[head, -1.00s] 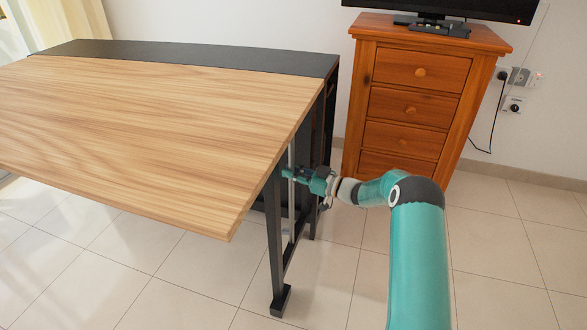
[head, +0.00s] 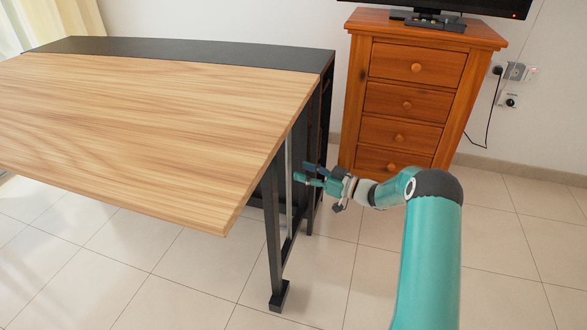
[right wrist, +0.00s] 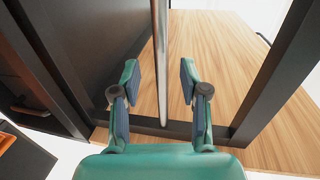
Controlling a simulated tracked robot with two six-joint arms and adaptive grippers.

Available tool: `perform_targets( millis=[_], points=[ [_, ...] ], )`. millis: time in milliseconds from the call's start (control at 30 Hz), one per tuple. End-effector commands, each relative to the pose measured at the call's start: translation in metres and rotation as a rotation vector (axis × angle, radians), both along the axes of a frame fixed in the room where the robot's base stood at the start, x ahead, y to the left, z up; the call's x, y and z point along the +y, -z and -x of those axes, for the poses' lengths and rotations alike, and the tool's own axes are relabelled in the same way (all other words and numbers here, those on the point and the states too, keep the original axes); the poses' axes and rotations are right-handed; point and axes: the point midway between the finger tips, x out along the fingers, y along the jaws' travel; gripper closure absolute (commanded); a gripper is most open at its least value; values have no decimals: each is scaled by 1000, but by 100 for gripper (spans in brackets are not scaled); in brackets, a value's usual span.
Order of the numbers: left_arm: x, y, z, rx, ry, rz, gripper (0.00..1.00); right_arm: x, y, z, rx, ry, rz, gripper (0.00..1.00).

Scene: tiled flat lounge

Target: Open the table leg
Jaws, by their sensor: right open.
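The table has a light wood top (head: 150,120), and its black leg frame (head: 274,225) stands swung out under the right edge, its foot on the tiles. A thin silver rod (head: 289,180) runs upright inside the frame. My right gripper (head: 303,171) is open just right of the rod, fingers pointing left at it. In the right wrist view the rod (right wrist: 161,45) lines up between the two open fingertips (right wrist: 159,74), with nothing gripped. Dark frame bars (right wrist: 278,75) flank it there. My left gripper is not in view.
A wooden drawer cabinet (head: 412,100) stands behind my right arm, with a TV on top. A black fixed table section (head: 190,54) lies along the back. Open tiled floor (head: 510,240) is to the right and in front.

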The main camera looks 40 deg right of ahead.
Motion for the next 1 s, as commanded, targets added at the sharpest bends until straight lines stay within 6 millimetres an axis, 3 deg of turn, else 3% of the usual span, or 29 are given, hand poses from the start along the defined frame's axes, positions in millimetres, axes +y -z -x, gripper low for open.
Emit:
perform_targets(
  millis=[100, 333, 1000],
  points=[
    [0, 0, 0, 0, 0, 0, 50, -10, 0, 24, 2, 4, 1, 56],
    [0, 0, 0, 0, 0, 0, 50, -20, 0, 52, 1, 2, 0, 56],
    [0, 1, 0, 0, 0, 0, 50, -21, 3, 56, 2, 9, -3, 56]
  ],
)
